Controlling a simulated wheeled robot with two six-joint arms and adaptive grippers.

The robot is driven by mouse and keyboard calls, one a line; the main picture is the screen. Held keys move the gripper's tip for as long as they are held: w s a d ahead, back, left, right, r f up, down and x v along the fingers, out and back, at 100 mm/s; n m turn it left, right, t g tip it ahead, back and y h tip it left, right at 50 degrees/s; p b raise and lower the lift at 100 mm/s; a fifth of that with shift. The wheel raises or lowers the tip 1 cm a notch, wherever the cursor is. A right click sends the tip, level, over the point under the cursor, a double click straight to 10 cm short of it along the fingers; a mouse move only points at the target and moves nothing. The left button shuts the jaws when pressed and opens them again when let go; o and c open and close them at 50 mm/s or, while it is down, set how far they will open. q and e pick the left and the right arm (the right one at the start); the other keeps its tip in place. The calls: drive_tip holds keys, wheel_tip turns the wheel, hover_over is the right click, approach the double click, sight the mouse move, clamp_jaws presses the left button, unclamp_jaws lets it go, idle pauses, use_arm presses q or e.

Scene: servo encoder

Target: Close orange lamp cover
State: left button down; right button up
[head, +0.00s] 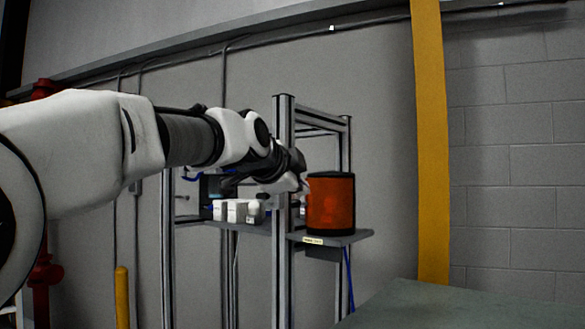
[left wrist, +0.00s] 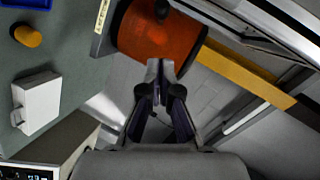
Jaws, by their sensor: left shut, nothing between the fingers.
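The orange lamp cover (head: 331,205) is an upright cylinder with a dark top and dark base, on a small grey shelf beside the metal frame. It also shows at the top of the left wrist view (left wrist: 150,42), with a dark round knob on it. My left gripper (head: 302,186) is by the cover's left side in the head view, partly hidden by the frame post. In the left wrist view its fingers (left wrist: 160,72) are shut and empty, pointing at the cover's lower edge. I cannot tell whether they touch it. My right gripper is not in view.
A metal frame post (head: 283,210) stands close to my left arm. White boxes (head: 236,211) sit on the shelf inside the frame. A yellow post (head: 430,140) stands to the right. A yellow knob (left wrist: 27,36) and a white box (left wrist: 38,105) show in the left wrist view.

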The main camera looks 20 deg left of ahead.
sight(295, 201)
use_arm(q)
drive_tip(key=w, duration=0.1)
drive_tip(key=w+a+f, duration=0.1)
drive_tip(key=w, duration=0.1)
drive_tip(key=w+a+f+p, duration=0.1)
drive_tip(key=shift+w+f, duration=0.15)
drive_tip(key=shift+w, duration=0.05)
drive_tip(key=shift+w+a+f, duration=0.1)
drive_tip(key=shift+a+f, duration=0.05)
drive_tip(key=shift+s, duration=0.35)
drive_tip(key=w+h+b, duration=0.1)
drive_tip(key=b, duration=0.1)
drive_tip(key=w+a+m+b, duration=0.1)
drive_tip(key=shift+f+m+h+b, duration=0.15)
drive_tip(key=shift+m+h+b, duration=0.15)
drive_tip(key=shift+h+b, duration=0.1)
drive_tip(key=shift+w+a+r+m+g+h, duration=0.15)
drive_tip(key=shift+w+r+m+g+h, duration=0.15)
drive_tip(key=shift+h, duration=0.1)
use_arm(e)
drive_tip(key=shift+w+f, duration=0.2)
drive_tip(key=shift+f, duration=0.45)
use_arm(q)
drive_tip(key=shift+s, duration=0.1)
